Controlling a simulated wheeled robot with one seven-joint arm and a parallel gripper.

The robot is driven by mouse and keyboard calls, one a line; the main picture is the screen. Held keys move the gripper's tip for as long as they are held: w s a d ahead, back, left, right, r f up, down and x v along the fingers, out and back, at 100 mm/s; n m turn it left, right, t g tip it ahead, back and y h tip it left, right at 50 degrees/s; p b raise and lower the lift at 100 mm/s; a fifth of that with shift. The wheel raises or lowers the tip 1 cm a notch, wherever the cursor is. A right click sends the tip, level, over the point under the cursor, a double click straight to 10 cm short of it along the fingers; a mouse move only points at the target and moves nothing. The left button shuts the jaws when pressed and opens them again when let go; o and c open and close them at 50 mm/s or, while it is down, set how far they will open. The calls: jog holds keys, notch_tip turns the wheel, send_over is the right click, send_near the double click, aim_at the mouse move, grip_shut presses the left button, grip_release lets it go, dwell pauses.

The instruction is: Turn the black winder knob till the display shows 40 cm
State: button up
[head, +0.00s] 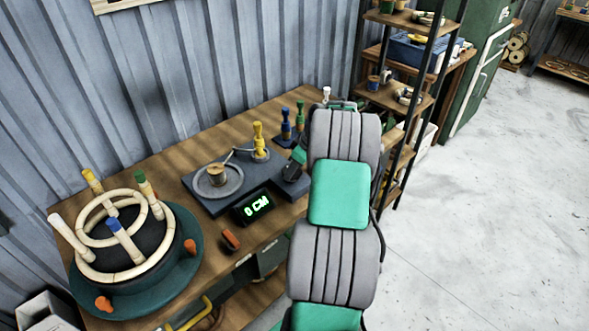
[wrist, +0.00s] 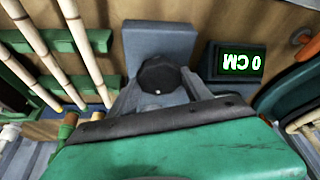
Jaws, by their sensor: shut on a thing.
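The black winder knob (wrist: 161,76) sits on a grey block (wrist: 160,38) in the wrist view. My gripper (wrist: 160,84) has its fingers on both sides of the knob and is shut on it. In the head view the knob (head: 293,171) shows at the right end of the winder base (head: 203,190), and my arm hides most of the gripper. The display (head: 257,206) reads 0 CM in green. It also shows upside down in the wrist view (wrist: 240,63). A small spool (head: 216,174) stands on a round grey plate on the base.
A round bending form (head: 120,246) with rattan rings and coloured pegs stands at the left of the bench. Blue (head: 286,124), yellow (head: 259,138) and green pegs stand behind the winder. Rattan poles (wrist: 70,45) lie beside the knob in green holders. A shelf rack (head: 405,90) stands behind my arm.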

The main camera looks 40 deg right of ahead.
jog(key=m+b, duration=0.1)
jog(key=m+h+b, duration=0.1)
jog(key=m, duration=0.1)
jog(key=m+b, duration=0.1)
jog(key=m, duration=0.1)
jog(key=shift+a+f+h, duration=0.1)
jog(key=shift+a+h, duration=0.15)
jog(key=shift+h, duration=0.15)
jog(key=m, duration=0.1)
jog(key=m+h+b, duration=0.1)
jog(key=m, duration=0.1)
jog(key=m+h+b, duration=0.1)
jog(key=m, duration=0.1)
jog(key=shift+w+a, duration=0.1)
jog(key=shift+a, duration=0.15)
jog(key=m+g, duration=0.1)
jog(key=m, duration=0.2)
jog(key=m+h+b, duration=0.1)
jog(key=m, duration=0.1)
jog(key=shift+w+a+m+g+h+b, duration=0.1)
jog(key=shift+w+m+g+h+b, duration=0.05)
jog(key=shift+m+g+h+b, duration=0.2)
jog(key=m+g, duration=0.1)
jog(key=m, duration=0.1)
jog(key=m+g, duration=0.1)
jog(key=m, duration=0.2)
jog(key=shift+w+h, duration=0.2)
jog(key=shift+h, duration=0.05)
jog(key=o, duration=1.4)
jog(key=shift+c, duration=0.2)
